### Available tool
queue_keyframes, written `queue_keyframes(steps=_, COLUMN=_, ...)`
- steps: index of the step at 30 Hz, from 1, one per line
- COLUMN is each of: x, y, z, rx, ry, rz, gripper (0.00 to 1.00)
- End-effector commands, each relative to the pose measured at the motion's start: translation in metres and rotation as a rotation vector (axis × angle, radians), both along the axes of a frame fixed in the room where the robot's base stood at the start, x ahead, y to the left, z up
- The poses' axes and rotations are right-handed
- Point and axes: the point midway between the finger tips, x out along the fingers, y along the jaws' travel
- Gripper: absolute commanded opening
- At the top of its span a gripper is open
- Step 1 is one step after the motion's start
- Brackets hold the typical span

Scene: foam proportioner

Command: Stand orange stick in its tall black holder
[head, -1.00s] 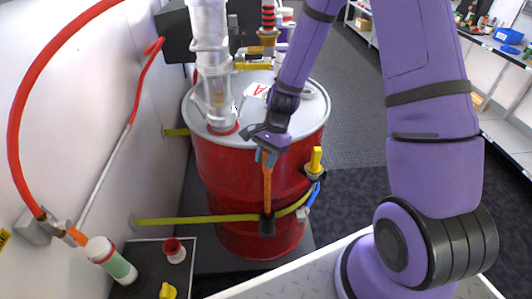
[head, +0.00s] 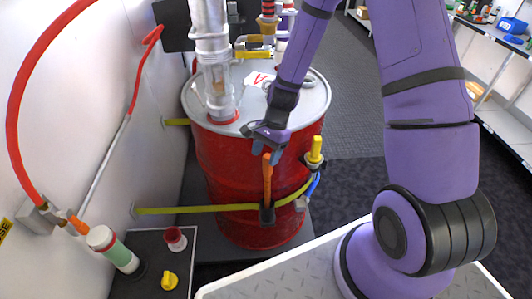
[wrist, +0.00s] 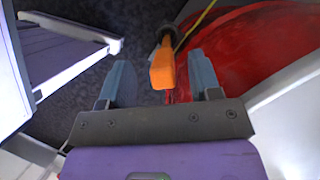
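The orange stick (head: 267,180) stands nearly upright at the front of the red drum. Its lower end is in the tall black holder (head: 267,214), which hangs on the yellow strap; how deep it sits is hidden. My gripper (head: 266,152) is at the stick's top end. In the wrist view, the orange stick (wrist: 163,66) shows between the two blue-grey fingers of my gripper (wrist: 161,84), with a gap on each side. The gripper is open and holds nothing.
The red drum (head: 235,170) stands close behind the stick, with a clear pump tube on its lid. A yellow-handled tool (head: 315,150) is on the strap to the right. A green-and-white bottle (head: 115,250) and a yellow knob (head: 169,281) are at lower left.

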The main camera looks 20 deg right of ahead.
Motion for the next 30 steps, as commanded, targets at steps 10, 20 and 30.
queue_keyframes(steps=10, x=0.001, y=-0.002, z=0.004, rx=0.000, ry=-0.001, rz=0.000, gripper=0.57)
queue_keyframes(steps=20, x=0.010, y=-0.019, z=0.051, rx=-0.001, ry=-0.005, rz=0.001, gripper=0.57)
queue_keyframes(steps=30, x=0.018, y=-0.035, z=0.094, rx=0.000, ry=-0.002, rz=0.001, gripper=0.57)
